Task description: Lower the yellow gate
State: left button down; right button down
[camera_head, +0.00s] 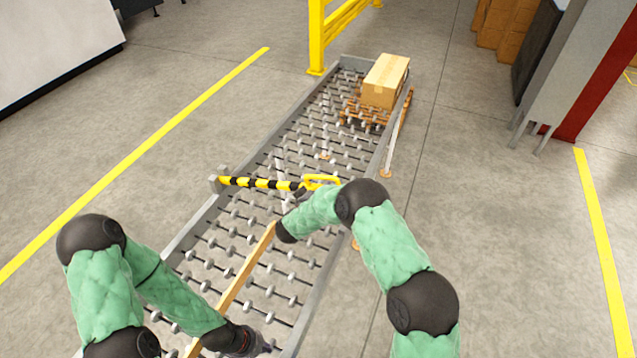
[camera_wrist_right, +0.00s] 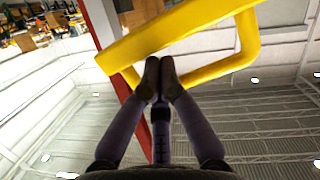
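The yellow gate (camera_head: 258,184) is a yellow-and-black striped bar. It spans the roller conveyor from a grey bracket (camera_head: 217,181) at its left end. A yellow loop handle (camera_head: 322,179) is at its right end. My right gripper (camera_head: 299,194) is at the handle, partly hidden by its own arm. In the right wrist view, its two fingers (camera_wrist_right: 159,76) are shut tip to tip, overlapping the lower edge of the handle bar (camera_wrist_right: 195,28). Nothing shows between them; contact is unclear. My left gripper (camera_head: 262,346) is low over the near rollers, its fingers too small to read.
The roller conveyor (camera_head: 376,154) runs away from me, with a tan strip (camera_head: 248,268) along its near part. A cardboard box (camera_head: 386,80) stands at its far end. A yellow rail (camera_head: 317,38) stands behind. Floor on both sides is clear.

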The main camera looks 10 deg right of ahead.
jog(key=shift+s+d+f+b, duration=0.15)
jog(key=shift+d+f+b, duration=0.05)
jog(key=shift+f, duration=0.4)
jog(key=shift+s+d+f+b, duration=0.15)
jog(key=shift+f+b, duration=0.1)
jog(key=shift+f, duration=0.3)
jog(key=shift+s+d+f+b, duration=0.1)
jog(key=shift+d+f+b, duration=0.1)
jog(key=shift+f, duration=0.4)
